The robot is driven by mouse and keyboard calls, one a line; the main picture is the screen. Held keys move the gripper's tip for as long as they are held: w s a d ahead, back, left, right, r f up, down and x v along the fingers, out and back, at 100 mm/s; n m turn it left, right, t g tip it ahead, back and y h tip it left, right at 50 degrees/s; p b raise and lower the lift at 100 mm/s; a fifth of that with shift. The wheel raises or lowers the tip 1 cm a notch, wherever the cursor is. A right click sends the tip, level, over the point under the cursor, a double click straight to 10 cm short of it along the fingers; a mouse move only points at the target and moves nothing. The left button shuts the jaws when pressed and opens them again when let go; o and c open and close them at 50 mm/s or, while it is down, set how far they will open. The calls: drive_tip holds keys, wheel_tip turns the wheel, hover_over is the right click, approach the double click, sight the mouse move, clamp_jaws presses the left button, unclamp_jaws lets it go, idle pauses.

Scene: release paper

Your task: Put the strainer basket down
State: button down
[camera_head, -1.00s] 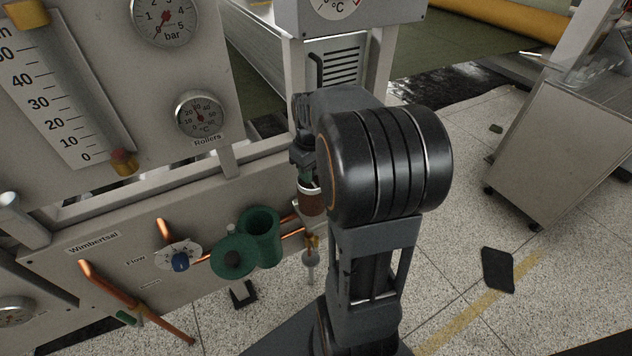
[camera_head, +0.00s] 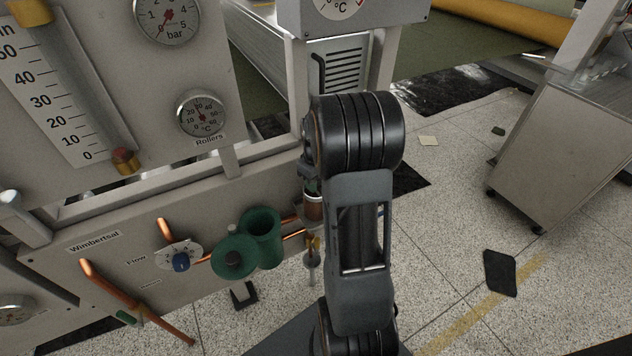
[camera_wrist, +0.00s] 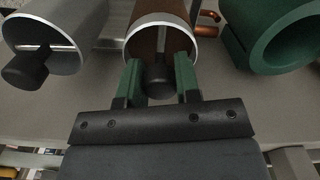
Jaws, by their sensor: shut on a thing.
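The strainer basket is a brown cylinder with a pale metal rim; in the head view (camera_head: 314,211) it hangs upright beside the panel's lower front, partly behind my arm. In the wrist view its rim and brown inside (camera_wrist: 150,42) show at top centre, with a thin bar and a black knob (camera_wrist: 158,82). My gripper (camera_wrist: 159,76) has its green-padded fingers shut on this knob. In the head view my gripper (camera_head: 309,170) is mostly hidden by my arm. I cannot tell whether the basket's bottom touches anything.
An open green housing (camera_head: 263,236) stands left of the basket, with a green lid (camera_head: 233,258) beside it. A grey cylinder with a black knob (camera_wrist: 55,40) is at left in the wrist view.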

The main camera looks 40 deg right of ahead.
drive_tip(key=c, duration=1.3)
unclamp_jaws()
drive_tip(key=shift+f, duration=0.2)
drive_tip(key=o, duration=0.5)
drive_tip(key=shift+r, duration=0.1)
wheel_tip(320, 180, up, 12)
drive_tip(key=p, duration=0.1)
drive_tip(key=s+a+t, duration=0.1)
drive_tip(key=s+a, duration=0.3)
drive_tip(key=a, duration=0.2)
drive_tip(key=s+a+m+t, duration=0.1)
drive_tip(key=s+a, duration=0.3)
drive_tip(key=a, duration=0.3)
drive_tip(key=s+a+t, duration=0.1)
drive_tip(key=s+a, duration=0.3)
drive_tip(key=a, duration=0.2)
drive_tip(key=shift+s+a, duration=0.15)
drive_tip(key=shift+s, duration=0.1)
